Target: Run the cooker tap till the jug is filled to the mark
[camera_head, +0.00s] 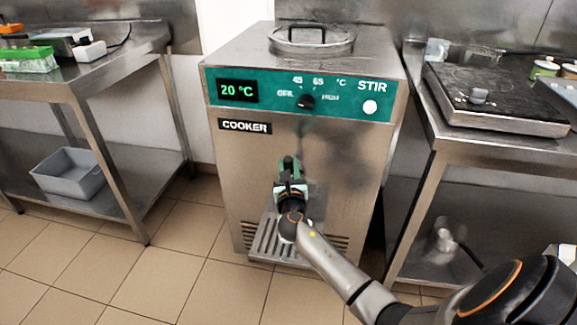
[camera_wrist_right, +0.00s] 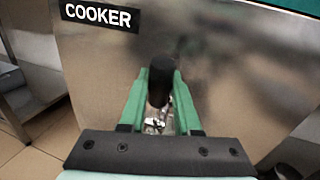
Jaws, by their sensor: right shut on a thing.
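The steel cooker (camera_head: 240,160) stands in the middle of the head view, with a green panel reading 20 °C. My right gripper (camera_head: 290,170) is at the tap on its front. In the right wrist view, its green fingers (camera_wrist_right: 160,105) are shut on the black tap handle (camera_wrist_right: 160,80), one on each side. A shiny metal part of the tap (camera_wrist_right: 153,125) shows below the handle. The spout is mostly hidden by my gripper. I cannot make out the jug, its mark or any flow under the tap. My left gripper is not in view.
A slotted drip tray (camera_head: 268,240) juts from the cooker below the tap. A left steel table (camera_head: 120,45) holds a grey bin (camera_head: 68,172) on its lower shelf. A right table carries a hotplate (camera_head: 490,95). The tiled floor in front is clear.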

